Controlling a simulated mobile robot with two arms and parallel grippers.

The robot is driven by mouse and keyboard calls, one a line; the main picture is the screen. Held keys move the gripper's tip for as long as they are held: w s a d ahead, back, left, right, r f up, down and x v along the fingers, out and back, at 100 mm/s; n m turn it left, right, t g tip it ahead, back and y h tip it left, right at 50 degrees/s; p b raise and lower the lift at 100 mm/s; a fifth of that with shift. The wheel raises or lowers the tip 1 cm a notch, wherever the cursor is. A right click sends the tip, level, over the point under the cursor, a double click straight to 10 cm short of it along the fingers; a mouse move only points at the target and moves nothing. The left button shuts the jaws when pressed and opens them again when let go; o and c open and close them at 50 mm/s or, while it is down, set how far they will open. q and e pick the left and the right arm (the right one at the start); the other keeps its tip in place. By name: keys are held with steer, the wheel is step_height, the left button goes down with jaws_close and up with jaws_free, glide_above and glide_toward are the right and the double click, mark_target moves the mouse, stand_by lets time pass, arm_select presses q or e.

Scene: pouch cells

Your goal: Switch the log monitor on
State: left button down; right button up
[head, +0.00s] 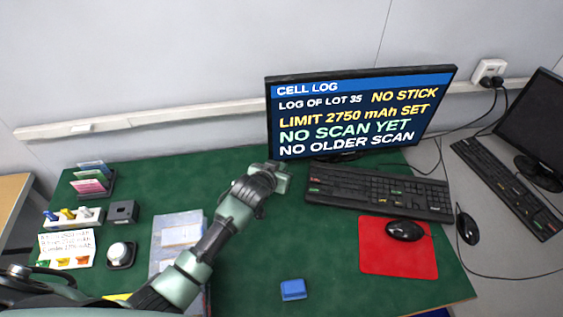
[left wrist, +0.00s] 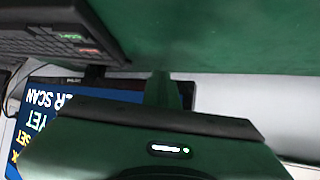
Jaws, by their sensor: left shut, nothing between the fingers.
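The log monitor (head: 360,108) stands at the back of the green table. Its screen is lit, with a blue "CELL LOG" bar and lines such as "NO STICK", "LIMIT 2750 mAh SET" and "NO SCAN YET". Part of the lit screen also shows upside down in the left wrist view (left wrist: 40,125). My left gripper (head: 282,176) is just in front of the monitor's lower left corner, left of the keyboard. It is shut and empty; its fingers also show in the left wrist view (left wrist: 160,90). I cannot tell if it touches the monitor. My right gripper is not in view.
A black keyboard (head: 378,192), a mouse (head: 404,230) on a red mat (head: 375,262) and a blue box (head: 293,290) lie on the table (head: 340,285). Card racks, a white-topped button (head: 120,252) and a folder (head: 166,240) are left. A second, dark monitor (head: 535,120) stands right.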

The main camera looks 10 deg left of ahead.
arm_select(q)
steer(key=shift+s, duration=0.1)
steer(key=shift+s+d+r+p, duration=0.1)
steer(key=shift+s+d+p, duration=0.2)
steer(key=shift+s+p, duration=0.3)
steer(key=shift+s+d+p, duration=0.4)
steer(key=shift+s+p, duration=0.1)
steer(key=shift+s, duration=0.35)
steer(key=shift+s+d+p, duration=0.35)
steer(key=shift+s+p, duration=0.1)
steer(key=shift+s, duration=0.4)
steer(key=shift+s+d, duration=0.25)
steer(key=shift+s, duration=0.4)
